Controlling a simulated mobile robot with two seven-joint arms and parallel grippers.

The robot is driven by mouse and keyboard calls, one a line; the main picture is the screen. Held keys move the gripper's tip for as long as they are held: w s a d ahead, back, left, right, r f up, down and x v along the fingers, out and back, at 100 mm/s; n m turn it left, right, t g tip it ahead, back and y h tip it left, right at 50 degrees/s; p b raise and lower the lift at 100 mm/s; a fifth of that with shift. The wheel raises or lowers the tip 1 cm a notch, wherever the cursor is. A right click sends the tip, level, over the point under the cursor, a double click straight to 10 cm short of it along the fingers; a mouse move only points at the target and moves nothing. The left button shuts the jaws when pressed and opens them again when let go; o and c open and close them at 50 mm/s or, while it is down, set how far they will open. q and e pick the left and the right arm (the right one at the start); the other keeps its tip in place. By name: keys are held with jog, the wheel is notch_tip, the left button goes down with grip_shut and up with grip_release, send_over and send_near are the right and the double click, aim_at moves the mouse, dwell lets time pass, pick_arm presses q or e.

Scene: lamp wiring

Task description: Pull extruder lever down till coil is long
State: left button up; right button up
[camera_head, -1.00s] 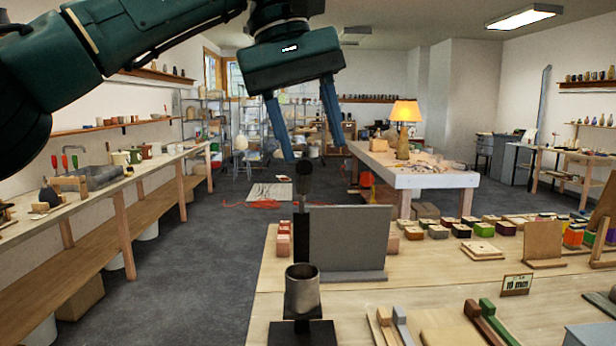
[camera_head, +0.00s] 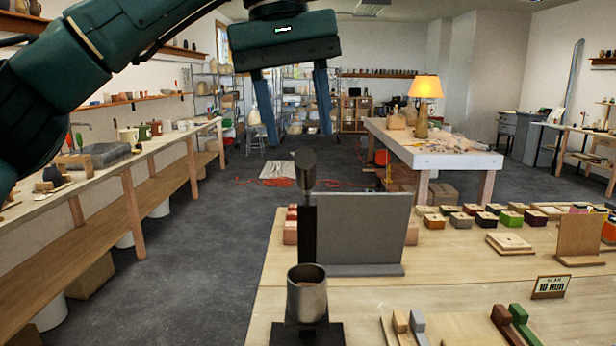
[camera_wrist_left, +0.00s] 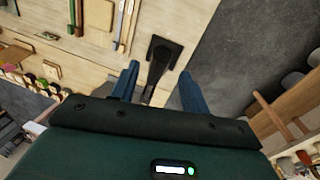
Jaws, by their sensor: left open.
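The extruder (camera_head: 307,297) stands at the front left of the wooden table, a metal cup on a black base with brownish matter inside. Its black lever (camera_head: 306,170) stands upright on a dark post behind the cup. My left gripper (camera_head: 298,140) is open and empty, with its blue fingers pointing down around the height of the lever's top. In the left wrist view the lever (camera_wrist_left: 150,92) shows between the fingers, apart from both, with the black base (camera_wrist_left: 165,50) beyond. No coil can be made out. My right gripper is out of view.
A grey upright panel (camera_head: 362,230) stands just right of the post. Colored blocks, a wooden stand (camera_head: 582,238) and a "10 mm" sign (camera_head: 551,287) are farther right on the table. Open floor (camera_head: 200,270) lies to the left, before a long shelf bench (camera_head: 150,165).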

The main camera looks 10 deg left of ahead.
aim_at(308, 177)
pick_arm(q)
jog(key=f, duration=0.5)
jog(key=d+f, duration=0.1)
jog(key=f, duration=0.1)
jog(key=shift+w+f, duration=0.2)
jog(key=shift+f, duration=0.1)
jog(key=shift+c, duration=0.4)
jog(key=shift+d, duration=0.1)
grip_shut()
